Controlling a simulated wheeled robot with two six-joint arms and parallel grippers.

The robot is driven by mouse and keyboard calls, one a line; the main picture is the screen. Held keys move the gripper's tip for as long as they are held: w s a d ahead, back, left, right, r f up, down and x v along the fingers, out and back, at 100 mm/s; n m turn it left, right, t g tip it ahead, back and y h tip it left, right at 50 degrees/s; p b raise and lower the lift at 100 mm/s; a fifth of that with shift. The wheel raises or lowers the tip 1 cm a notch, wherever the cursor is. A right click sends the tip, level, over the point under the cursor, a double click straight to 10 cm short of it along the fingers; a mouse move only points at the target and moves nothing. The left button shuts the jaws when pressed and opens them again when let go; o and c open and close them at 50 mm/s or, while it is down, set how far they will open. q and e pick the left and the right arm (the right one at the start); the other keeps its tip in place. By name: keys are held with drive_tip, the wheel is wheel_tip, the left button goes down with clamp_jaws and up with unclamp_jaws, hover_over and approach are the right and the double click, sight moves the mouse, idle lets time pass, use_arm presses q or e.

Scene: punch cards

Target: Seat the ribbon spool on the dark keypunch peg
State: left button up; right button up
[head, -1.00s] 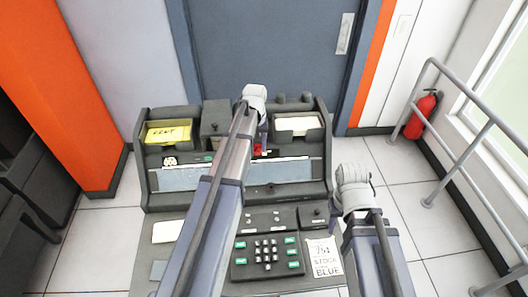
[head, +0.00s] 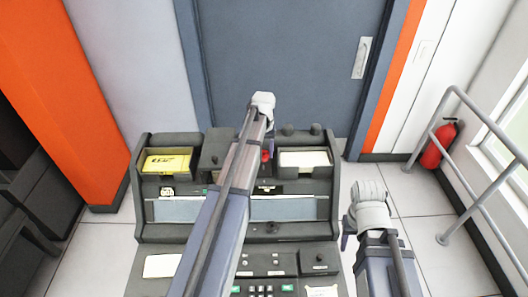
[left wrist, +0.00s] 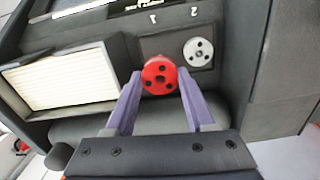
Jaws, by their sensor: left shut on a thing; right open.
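The red ribbon spool (left wrist: 160,75) sits between the purple fingers of my left gripper (left wrist: 160,88), which is shut on it. In the head view, the red spool (head: 265,156) shows beside my left arm, over the keypunch top, left of the right card tray. In the left wrist view, a pale grey disc with dark holes (left wrist: 198,50) is on the panel below the mark "2". The red spool is below the mark "1"; I cannot tell whether it touches anything. I cannot make out the dark peg. My right gripper (head: 345,233) is open, right of the keypunch.
The keypunch (head: 335,205) carries a card tray with yellow cards (head: 167,161) and one with pale cards (head: 304,159). Dark knobs (head: 302,130) stand on its back edge. A door (head: 290,60) is behind; a railing (head: 470,115) and fire extinguisher (head: 437,147) are at right.

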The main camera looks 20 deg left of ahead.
sight(264, 157)
use_arm(q)
drive_tip(key=shift+f+b, duration=1.5)
drive_tip(key=shift+f, duration=0.15)
drive_tip(key=shift+f+b, duration=0.45)
drive_tip(key=shift+b, duration=0.05)
drive_tip(key=shift+f+b, duration=0.35)
drive_tip(key=shift+f, duration=0.05)
drive_tip(key=shift+f, duration=0.25)
idle(0.6)
drive_tip(key=shift+f+b, duration=0.25)
drive_tip(key=shift+b, duration=0.25)
drive_tip(key=shift+f, duration=0.2)
idle(0.3)
drive_tip(key=o, duration=1.6)
